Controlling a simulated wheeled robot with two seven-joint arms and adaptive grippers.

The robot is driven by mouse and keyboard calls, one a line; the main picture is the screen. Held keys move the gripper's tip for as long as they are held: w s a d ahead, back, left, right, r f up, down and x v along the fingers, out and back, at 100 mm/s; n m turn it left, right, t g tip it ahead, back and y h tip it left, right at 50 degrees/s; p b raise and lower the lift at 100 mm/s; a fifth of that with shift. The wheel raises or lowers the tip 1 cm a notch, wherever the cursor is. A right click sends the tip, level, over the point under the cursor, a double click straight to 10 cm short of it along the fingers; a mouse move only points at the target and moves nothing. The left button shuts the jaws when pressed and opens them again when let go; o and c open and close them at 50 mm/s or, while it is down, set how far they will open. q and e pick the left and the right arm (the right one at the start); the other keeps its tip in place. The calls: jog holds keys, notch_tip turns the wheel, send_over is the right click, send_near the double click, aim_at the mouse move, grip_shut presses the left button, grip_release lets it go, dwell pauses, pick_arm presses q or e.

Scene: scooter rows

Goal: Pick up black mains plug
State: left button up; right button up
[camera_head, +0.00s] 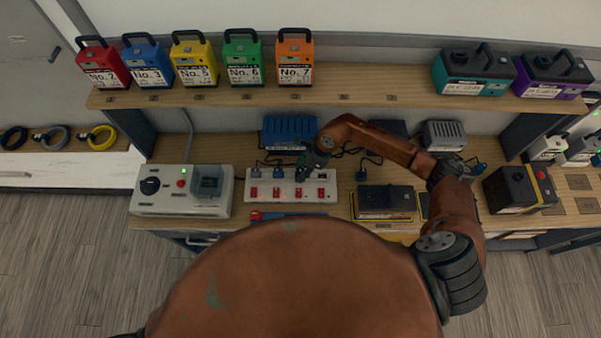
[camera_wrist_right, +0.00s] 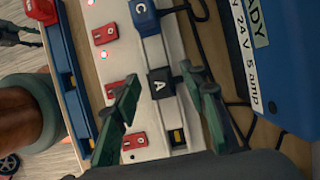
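The black mains plug (camera_wrist_right: 160,83), marked A on top, sits in the white socket strip (camera_wrist_right: 110,14). My right gripper (camera_wrist_right: 170,90) is open, with one green finger on each side of the black plug in the right wrist view. I cannot tell whether the fingers touch it. In the head view the right gripper (camera_head: 304,165) is over the strip (camera_head: 262,199) and largely hides the plug. A blue plug (camera_wrist_right: 143,14) marked C sits beside it. A dark shape at the wrist view's upper left may be my left gripper (camera_wrist_right: 18,32).
A blue charger (camera_head: 290,131) stands behind the strip, with cables between. A grey control box (camera_head: 182,190) is left of the strip and a black device (camera_head: 386,200) is right. Several coloured battery packs (camera_head: 194,66) line the shelf above.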

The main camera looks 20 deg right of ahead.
grip_shut()
dwell(0.3)
dwell(0.3)
